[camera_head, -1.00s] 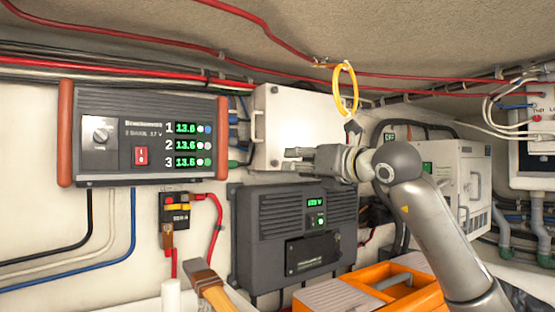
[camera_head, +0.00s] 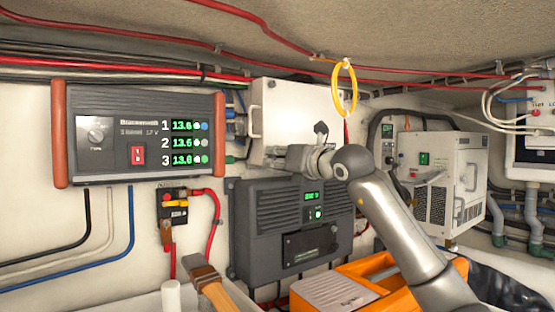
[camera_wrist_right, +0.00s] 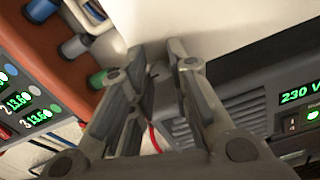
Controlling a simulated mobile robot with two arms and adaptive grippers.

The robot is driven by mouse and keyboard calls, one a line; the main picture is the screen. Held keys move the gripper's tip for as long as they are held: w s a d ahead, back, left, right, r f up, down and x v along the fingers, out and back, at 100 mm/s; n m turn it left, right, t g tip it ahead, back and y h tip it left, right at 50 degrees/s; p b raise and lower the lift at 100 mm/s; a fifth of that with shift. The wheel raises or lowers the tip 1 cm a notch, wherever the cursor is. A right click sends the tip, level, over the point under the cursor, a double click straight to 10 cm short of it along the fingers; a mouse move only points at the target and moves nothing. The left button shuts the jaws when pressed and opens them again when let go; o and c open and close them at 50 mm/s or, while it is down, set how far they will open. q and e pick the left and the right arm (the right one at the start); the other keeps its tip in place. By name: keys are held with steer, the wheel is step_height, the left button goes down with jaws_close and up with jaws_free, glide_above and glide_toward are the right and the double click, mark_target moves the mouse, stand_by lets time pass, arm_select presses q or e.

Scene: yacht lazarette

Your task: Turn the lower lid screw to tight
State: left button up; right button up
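A white box (camera_head: 300,110) with a lid is mounted on the wall, and its lower part also shows in the right wrist view (camera_wrist_right: 215,20). An upper lid screw (camera_head: 271,85) shows at its upper left corner. I cannot clearly make out the lower lid screw or how far it is turned. My right gripper (camera_head: 287,160) is at the lower edge of the box, in front of it. In the right wrist view its two fingers (camera_wrist_right: 158,55) stand a small gap apart, close to the box. I cannot tell whether they touch it. My left gripper is out of view.
A red-ended charger panel (camera_head: 140,135) hangs left of the box. A dark 230 V unit (camera_head: 285,235) sits just below it. A yellow ring (camera_head: 344,88) hangs at the box's right. An orange toolbox (camera_head: 370,285) and a wooden-handled tool (camera_head: 208,285) are below.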

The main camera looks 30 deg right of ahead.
jaws_close()
steer(key=m+b, duration=0.8)
steer(key=m, duration=1)
stand_by(0.8)
steer(key=o, duration=0.6)
jaws_free()
steer(key=shift+d+f, duration=0.1)
steer(key=shift+d, duration=0.1)
steer(key=shift+a, duration=0.15)
